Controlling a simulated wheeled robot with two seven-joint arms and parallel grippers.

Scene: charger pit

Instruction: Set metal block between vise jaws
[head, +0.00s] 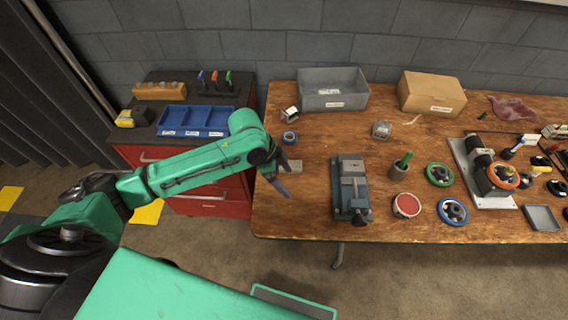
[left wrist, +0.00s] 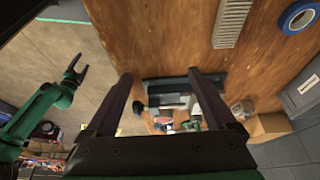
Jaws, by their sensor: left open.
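The metal block (head: 295,166) lies flat on the wooden bench near its left edge. In the left wrist view the block (left wrist: 231,22) shows a ribbed grey top, ahead and right of the fingers. The blue-grey vise (head: 352,190) stands on the bench to the right of the block; its jaws are near its top end. The vise also shows in the left wrist view (left wrist: 168,86), partly behind the fingers. My left gripper (head: 283,177) is open and empty, beside the block. My right gripper (left wrist: 77,66) shows only in the left wrist view, fingers apart, over the floor.
A grey bin (head: 333,90) and cardboard box (head: 432,94) stand at the back. A green-handled tool (head: 402,162), red-topped disc (head: 406,205) and handwheels (head: 453,211) crowd the vise's right.

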